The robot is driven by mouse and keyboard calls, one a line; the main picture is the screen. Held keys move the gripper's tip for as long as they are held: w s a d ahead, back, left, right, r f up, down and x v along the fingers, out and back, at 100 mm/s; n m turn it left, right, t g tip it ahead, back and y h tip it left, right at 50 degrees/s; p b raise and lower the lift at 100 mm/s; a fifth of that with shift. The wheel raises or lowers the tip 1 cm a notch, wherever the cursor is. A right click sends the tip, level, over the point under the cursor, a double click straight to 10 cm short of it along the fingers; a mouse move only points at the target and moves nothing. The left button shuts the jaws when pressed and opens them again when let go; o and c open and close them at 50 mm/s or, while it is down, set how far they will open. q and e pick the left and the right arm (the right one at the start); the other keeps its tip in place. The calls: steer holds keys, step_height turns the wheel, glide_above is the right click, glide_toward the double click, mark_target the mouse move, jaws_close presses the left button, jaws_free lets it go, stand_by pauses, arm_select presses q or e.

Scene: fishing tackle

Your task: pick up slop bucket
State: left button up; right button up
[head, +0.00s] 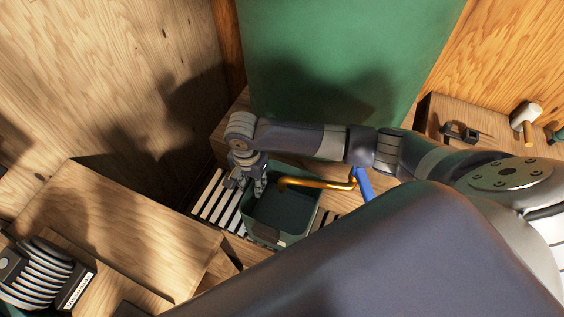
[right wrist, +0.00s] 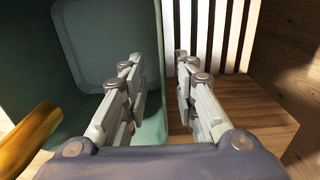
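The slop bucket (head: 280,238) is a dark green, open, square-sided tub, and it looks empty. It sits on a slatted rack below a brass spout. My right gripper (head: 250,188) is at its left rim in the head view, pointing down. In the right wrist view the bucket (right wrist: 95,45) fills the left side. There my right gripper (right wrist: 158,85) is open, with one finger inside the bucket and the other outside. The bucket wall stands between them, with gaps visible on both sides. My left gripper is not in view.
The brass spout (head: 315,183) with a blue handle (head: 362,184) reaches over the bucket. White slats (head: 215,203) lie beside it. A wooden box (head: 120,225) and a ribbed, labelled object (head: 45,275) are at left. A mallet (head: 525,115) lies on the right shelf.

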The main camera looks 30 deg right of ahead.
mark_target(253, 192)
steer(key=shift+w+f, duration=0.15)
steer(key=shift+f, duration=0.2)
step_height(253, 192, down, 5)
steer(key=shift+a+p, duration=0.15)
steer(key=shift+p, duration=0.3)
jaws_close()
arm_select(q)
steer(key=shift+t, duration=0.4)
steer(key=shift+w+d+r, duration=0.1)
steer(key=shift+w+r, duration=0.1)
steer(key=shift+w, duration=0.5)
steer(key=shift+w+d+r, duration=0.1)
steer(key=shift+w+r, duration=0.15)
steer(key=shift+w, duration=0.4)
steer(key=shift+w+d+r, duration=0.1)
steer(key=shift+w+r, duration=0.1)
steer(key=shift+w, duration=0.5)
arm_select(e)
steer(key=shift+r, duration=0.1)
